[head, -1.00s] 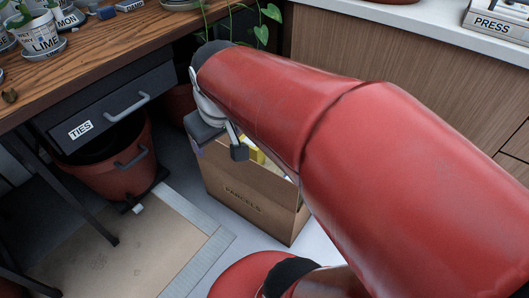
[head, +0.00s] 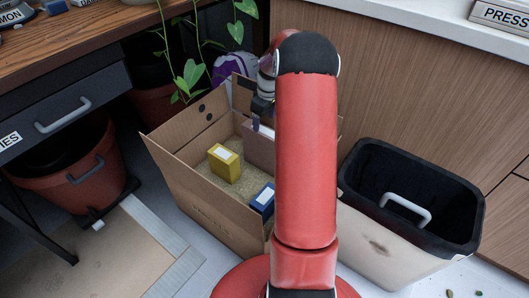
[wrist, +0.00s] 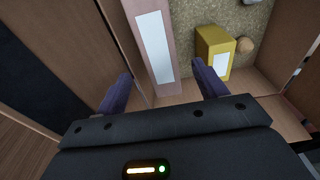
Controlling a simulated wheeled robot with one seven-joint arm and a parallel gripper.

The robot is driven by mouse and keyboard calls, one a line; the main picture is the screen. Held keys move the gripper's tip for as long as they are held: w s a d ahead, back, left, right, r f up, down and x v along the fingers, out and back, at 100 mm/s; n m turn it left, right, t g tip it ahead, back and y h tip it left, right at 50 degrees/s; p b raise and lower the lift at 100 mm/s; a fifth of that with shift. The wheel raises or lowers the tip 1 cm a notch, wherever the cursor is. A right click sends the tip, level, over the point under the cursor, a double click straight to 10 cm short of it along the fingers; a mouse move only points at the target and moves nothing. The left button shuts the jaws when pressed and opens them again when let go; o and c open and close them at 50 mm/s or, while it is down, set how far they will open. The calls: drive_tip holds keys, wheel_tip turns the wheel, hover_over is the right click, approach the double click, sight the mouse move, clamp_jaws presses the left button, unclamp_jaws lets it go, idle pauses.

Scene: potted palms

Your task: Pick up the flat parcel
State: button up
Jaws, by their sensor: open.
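The flat parcel is a pinkish-brown box (head: 258,146) standing in the far right part of the open cardboard carton (head: 188,185). My arm hides part of it in the head view. In the wrist view the parcel (wrist: 153,45) shows a long white label and reaches down between the finger lines. My gripper (wrist: 163,84) is open, with one dark finger to each side of the parcel in that picture. In the head view my gripper (head: 263,105) is above the parcel, partly hidden by my arm. I cannot tell the exact height gap.
A yellow box (head: 224,163) and a blue box (head: 263,198) sit in the carton on crumbly filling. A pale bin (head: 375,245) with a black rim stands right of it. A desk with a drawer (head: 70,105) is at left, and trailing leaves (head: 190,75) hang behind the carton.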

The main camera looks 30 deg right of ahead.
sight(265, 130)
wheel_tip(265, 130, down, 3)
drive_tip(key=shift+w+d, duration=0.1)
wheel_tip(265, 130, down, 5)
drive_tip(key=shift+f+b, duration=0.2)
drive_tip(key=shift+b, duration=0.45)
drive_tip(key=shift+r, duration=0.1)
clamp_jaws()
